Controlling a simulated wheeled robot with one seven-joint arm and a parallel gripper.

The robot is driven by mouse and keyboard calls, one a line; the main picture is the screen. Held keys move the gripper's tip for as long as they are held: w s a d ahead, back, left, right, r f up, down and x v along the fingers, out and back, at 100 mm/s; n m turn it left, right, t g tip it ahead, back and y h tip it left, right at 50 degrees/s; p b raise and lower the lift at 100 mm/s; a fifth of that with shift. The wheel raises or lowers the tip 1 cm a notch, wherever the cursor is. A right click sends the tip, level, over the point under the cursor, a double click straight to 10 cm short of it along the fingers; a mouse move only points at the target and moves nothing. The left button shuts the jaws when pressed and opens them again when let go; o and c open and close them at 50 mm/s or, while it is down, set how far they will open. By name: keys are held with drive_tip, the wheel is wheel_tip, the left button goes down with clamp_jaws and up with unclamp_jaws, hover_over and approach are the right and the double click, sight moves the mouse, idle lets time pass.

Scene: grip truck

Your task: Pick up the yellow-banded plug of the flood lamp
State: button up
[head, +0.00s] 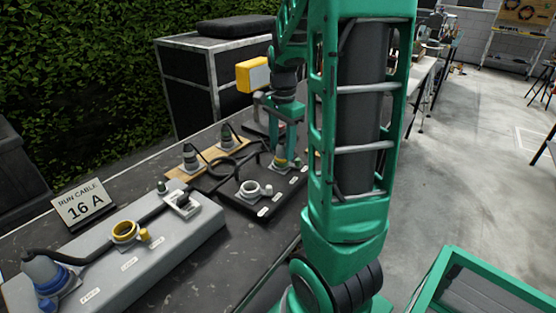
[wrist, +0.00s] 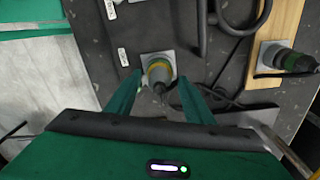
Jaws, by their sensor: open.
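The yellow-banded plug (wrist: 158,72) stands on a pale square plate on the dark panel. It has a dark grey body, with a dark cable running off behind it. In the head view the yellow-banded plug (head: 281,163) shows low between the fingers, partly hidden by them. My gripper (wrist: 160,80) is open, with one green finger on each side of the plug in the wrist view. Whether the fingers touch it I cannot tell. In the head view my gripper (head: 286,146) points down over the panel's far end. The flood lamp cannot be made out for certain.
Two other plugs (head: 190,158) (head: 226,136) stand on a wooden board (head: 176,172) to the left. A white-ringed socket (head: 249,188) sits on the dark panel. A grey box (head: 150,262) with a yellow-ringed socket, a blue plug and a "16 A" sign (head: 84,203) are nearer.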

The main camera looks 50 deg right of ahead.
drive_tip(key=c, duration=1.2)
drive_tip(key=shift+r, duration=0.15)
drive_tip(key=shift+r, duration=0.55)
wheel_tip(320, 180, up, 2)
drive_tip(key=shift+r, duration=0.2)
drive_tip(key=s+a+r, duration=0.3)
drive_tip(key=a+r, duration=0.4)
drive_tip(key=a, duration=0.4)
wheel_tip(320, 180, up, 7)
drive_tip(key=shift+s+r, duration=0.15)
drive_tip(key=shift+s, duration=0.05)
